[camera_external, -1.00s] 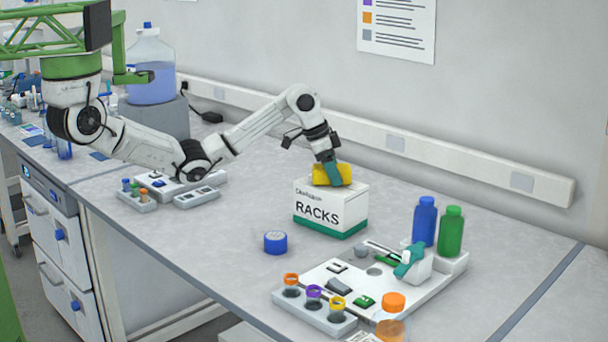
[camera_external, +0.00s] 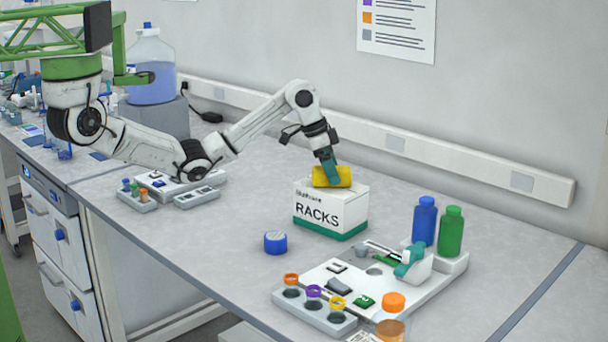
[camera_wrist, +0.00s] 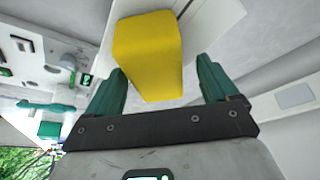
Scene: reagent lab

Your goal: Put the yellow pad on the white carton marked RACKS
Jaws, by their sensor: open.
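The yellow pad (camera_external: 333,177) lies on top of the white carton marked RACKS (camera_external: 318,208), which stands on the bench with a green band along its base. My gripper (camera_external: 330,172) is right at the pad, over the carton. In the wrist view the yellow pad (camera_wrist: 148,55) sits ahead of and partly between the two green fingers of my gripper (camera_wrist: 160,85), which are spread apart. A gap shows between the right finger and the pad. The left finger is close to the pad's edge; I cannot tell whether it touches. The white carton (camera_wrist: 205,25) shows behind the pad.
A blue cap (camera_external: 275,242) lies in front of the carton. A white tray (camera_external: 320,277) with small items is at right front, with blue (camera_external: 424,222) and green (camera_external: 451,232) bottles behind it. A wall rail (camera_external: 450,155) runs behind.

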